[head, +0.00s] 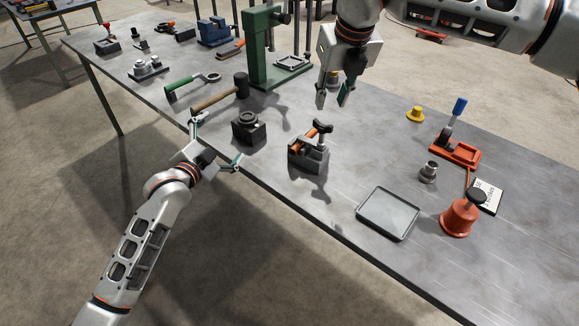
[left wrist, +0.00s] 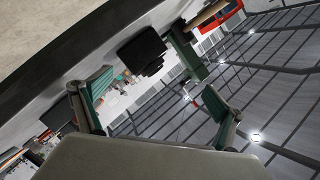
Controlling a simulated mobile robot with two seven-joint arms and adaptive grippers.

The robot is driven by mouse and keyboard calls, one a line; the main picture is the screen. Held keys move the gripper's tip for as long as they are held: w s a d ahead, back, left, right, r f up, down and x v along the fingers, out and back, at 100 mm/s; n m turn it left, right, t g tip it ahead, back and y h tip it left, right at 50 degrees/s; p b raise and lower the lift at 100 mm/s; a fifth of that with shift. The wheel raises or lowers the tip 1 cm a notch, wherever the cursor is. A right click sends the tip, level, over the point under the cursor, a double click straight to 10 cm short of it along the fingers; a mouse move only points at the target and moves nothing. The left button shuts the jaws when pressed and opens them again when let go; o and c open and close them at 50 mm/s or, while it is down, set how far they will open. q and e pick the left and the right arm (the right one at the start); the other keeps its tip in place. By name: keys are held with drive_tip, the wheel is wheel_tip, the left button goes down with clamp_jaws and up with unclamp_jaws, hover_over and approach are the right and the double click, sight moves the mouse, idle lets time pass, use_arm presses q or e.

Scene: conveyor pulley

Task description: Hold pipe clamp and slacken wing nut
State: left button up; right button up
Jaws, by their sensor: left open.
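The pipe clamp (head: 308,156) is a dark grey block on the table with an orange pipe through it. A black wing nut (head: 322,127) stands on top of it. My left gripper (head: 217,143) is open and empty at the table's front edge, to the left of the clamp. It also shows open in the left wrist view (left wrist: 155,92), with a black block (left wrist: 143,51) beyond its fingers. My right gripper (head: 333,98) points down above the table, behind and above the clamp.
A dark block with a round top (head: 248,128) stands between my left gripper and the clamp. A hammer (head: 222,96) and green press (head: 266,50) are behind. A grey tray (head: 388,213), red clamp base (head: 455,152) and orange pot (head: 459,219) stand right. Table is clear around the clamp's front.

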sight(303, 154)
use_arm(q)
drive_tip(key=d+h, duration=0.1)
drive_tip(key=d, duration=0.2)
drive_tip(key=s+d+f+n+h, duration=0.1)
drive_tip(key=d, duration=0.3)
drive_tip(key=s+d+h, duration=0.1)
drive_tip(key=d+h, duration=0.1)
drive_tip(key=d, duration=0.2)
drive_tip(key=shift+s+d+f+n, duration=0.1)
drive_tip(key=shift+d+f+n, duration=0.15)
drive_tip(key=shift+n, duration=0.15)
drive_tip(key=s+d+n, duration=0.1)
drive_tip(key=d, duration=0.1)
drive_tip(key=s+d+f+n+h, duration=0.1)
drive_tip(key=d, duration=0.2)
drive_tip(key=s+d+f+n+h, duration=0.1)
drive_tip(key=s+d+n, duration=0.1)
drive_tip(key=d, duration=0.1)
drive_tip(key=shift+x, duration=3.75)
drive_tip(key=shift+d, duration=0.15)
drive_tip(key=c, duration=2)
drive_tip(key=o, duration=1.1)
drive_tip(key=shift+o, duration=0.2)
drive_tip(key=shift+o, duration=1.2)
drive_tip(key=shift+f, duration=0.1)
drive_tip(key=c, duration=0.5)
